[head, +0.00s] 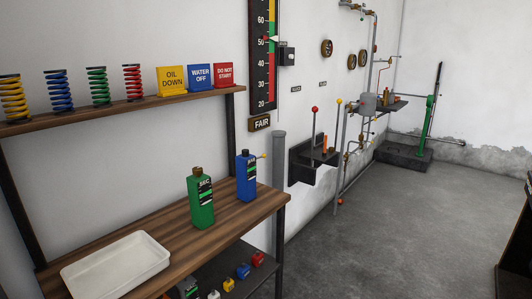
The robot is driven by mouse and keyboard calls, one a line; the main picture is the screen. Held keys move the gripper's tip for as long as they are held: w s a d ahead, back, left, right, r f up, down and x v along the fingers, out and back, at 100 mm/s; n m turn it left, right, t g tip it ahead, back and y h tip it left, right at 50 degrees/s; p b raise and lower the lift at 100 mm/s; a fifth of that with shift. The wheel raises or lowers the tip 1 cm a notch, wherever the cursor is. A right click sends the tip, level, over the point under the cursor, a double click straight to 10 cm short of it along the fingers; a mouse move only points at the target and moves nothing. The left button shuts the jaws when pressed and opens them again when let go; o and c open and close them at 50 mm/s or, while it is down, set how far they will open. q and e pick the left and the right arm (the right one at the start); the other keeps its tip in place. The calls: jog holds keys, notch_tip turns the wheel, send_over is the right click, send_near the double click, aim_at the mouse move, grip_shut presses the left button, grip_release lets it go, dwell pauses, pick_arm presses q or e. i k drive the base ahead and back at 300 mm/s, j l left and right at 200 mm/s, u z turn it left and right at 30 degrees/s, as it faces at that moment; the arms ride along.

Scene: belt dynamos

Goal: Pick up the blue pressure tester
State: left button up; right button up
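Nothing in the head view is clearly marked as a pressure tester. A small blue item (243,271) sits on the dark lower shelf under the wooden bench, in a row with other small coloured items; it is too small to tell whether it is the tester. A blue bottle (246,178) with a dark cap and label stands upright near the right end of the bench top. Neither of my grippers is in view.
The wooden bench (232,208) also holds a green bottle (201,203) and a white tray (117,266). A red item (258,259) sits beside the small blue one. An upper shelf (110,108) carries springs and signs. Open floor (400,220) lies to the right.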

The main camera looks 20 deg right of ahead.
aim_at(246, 171)
jog(key=i+l, duration=0.15)
jog(key=l, duration=0.25)
jog(key=i+l+u, duration=0.1)
jog(key=l, duration=0.25)
jog(key=i+l, duration=0.1)
jog(key=l, duration=0.55)
jog(key=l+u, duration=0.1)
jog(key=l, duration=0.55)
jog(key=i+l+u, duration=0.5)
jog(key=i+l, duration=0.2)
jog(key=i+l+u, duration=0.25)
jog(key=l, duration=0.25)
jog(key=i+l+u, duration=0.25)
jog(key=l, duration=0.25)
jog(key=k, duration=0.1)
jog(key=i, duration=0.15)
